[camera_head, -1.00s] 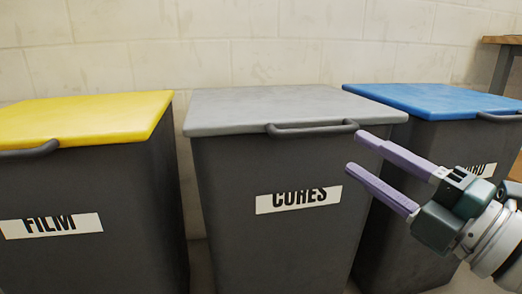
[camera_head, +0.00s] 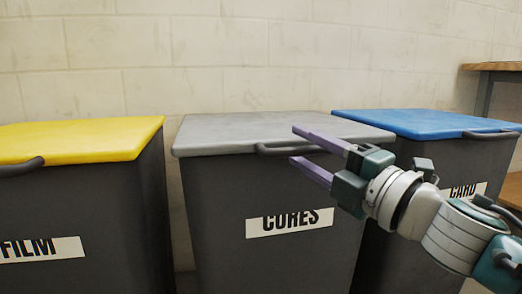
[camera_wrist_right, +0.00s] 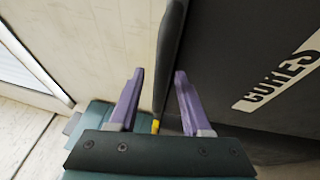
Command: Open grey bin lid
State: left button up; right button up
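The grey bin (camera_head: 225,215) labelled CORES stands in the middle of the head view, with its flat grey lid (camera_head: 235,130) shut. A dark bar handle (camera_head: 275,150) runs along the lid's front edge. My right gripper (camera_head: 296,145) is open, its purple fingers pointing left, one above and one below the handle's level. It covers the handle's right part; I cannot tell whether it touches. In the right wrist view the open fingers (camera_wrist_right: 155,100) show, with a dark grey edge of the lid or handle beyond the gap and the CORES label at right. My left gripper is out of view.
A bin with a yellow lid (camera_head: 75,138), labelled FILM, stands at left. A bin with a blue lid (camera_head: 430,123) stands at right, partly behind my right arm. A pale block wall (camera_head: 250,60) is close behind. A wooden table (camera_head: 495,67) shows at far right.

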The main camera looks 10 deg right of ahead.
grip_shut()
dwell(1.3)
